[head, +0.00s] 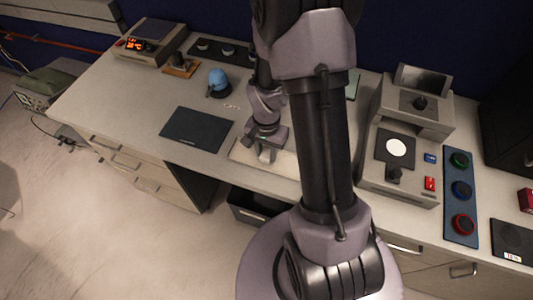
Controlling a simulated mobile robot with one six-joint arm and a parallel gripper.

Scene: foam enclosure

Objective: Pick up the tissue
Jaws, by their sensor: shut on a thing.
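My gripper (266,155) points down over a pale, flat rectangular surface (243,151) near the front edge of the bench, in the middle of the head view. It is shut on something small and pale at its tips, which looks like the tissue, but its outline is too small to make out. My arm hides the right part of the pale rectangle. I cannot tell whether the fingertips touch the surface.
A dark flat pad (197,129) lies left of my gripper. A blue round object (218,81) and small white bits (232,106) are behind it. Bench (130,97) is clear at left.

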